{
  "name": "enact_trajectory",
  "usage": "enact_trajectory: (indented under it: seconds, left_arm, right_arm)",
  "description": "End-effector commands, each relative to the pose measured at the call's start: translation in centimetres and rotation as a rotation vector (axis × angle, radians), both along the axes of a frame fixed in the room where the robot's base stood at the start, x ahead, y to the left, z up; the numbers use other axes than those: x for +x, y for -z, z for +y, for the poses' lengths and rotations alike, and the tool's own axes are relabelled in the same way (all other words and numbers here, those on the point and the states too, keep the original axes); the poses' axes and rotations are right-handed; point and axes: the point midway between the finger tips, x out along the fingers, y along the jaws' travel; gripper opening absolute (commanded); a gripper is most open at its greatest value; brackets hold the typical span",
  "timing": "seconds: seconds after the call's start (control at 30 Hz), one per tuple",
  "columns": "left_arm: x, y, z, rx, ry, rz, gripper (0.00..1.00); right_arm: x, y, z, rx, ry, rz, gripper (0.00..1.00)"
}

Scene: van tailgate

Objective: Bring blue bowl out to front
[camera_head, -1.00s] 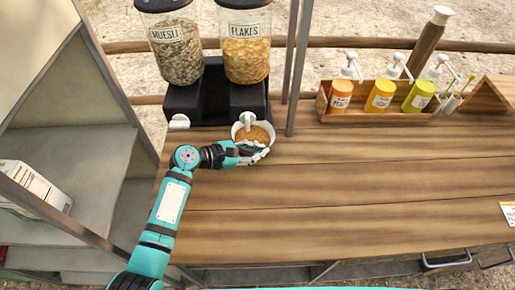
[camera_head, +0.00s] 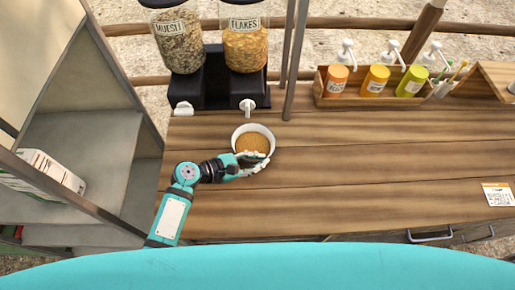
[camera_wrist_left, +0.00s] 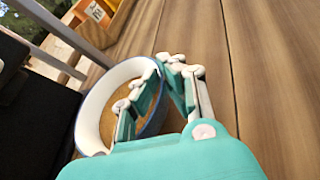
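The bowl (camera_head: 268,131) stands on the wooden counter, in front of the flakes dispenser and clear of its spout. It is white inside, and a blue edge shows on it in the left wrist view (camera_wrist_left: 88,118). Brown-orange food (camera_head: 252,143) lies in it. Whether the bowl touches the counter is hard to tell. My right gripper is in no view.
The muesli dispenser (camera_head: 180,42) and flakes dispenser (camera_head: 245,45) stand behind the bowl, beside a metal post (camera_head: 297,60). A wooden rack (camera_head: 335,100) with pump bottles is at the back right. A shelf unit (camera_head: 85,150) stands left. The counter's middle and right are mostly clear.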

Motion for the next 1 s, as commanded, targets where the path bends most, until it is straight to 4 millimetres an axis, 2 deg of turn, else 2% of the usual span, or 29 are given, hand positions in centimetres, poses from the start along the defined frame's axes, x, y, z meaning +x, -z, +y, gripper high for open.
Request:
enact_trajectory:
  seconds: [0.43,1.0]
  left_arm:
    - [-4.2,-0.2,0.0,0.0,0.001,0.003,0.0]
    - [-9.0,-0.1,0.0,0.001,0.002,0.001,0.0]
  right_arm:
    - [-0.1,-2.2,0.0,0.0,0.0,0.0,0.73]
    - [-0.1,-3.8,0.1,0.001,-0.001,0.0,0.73]
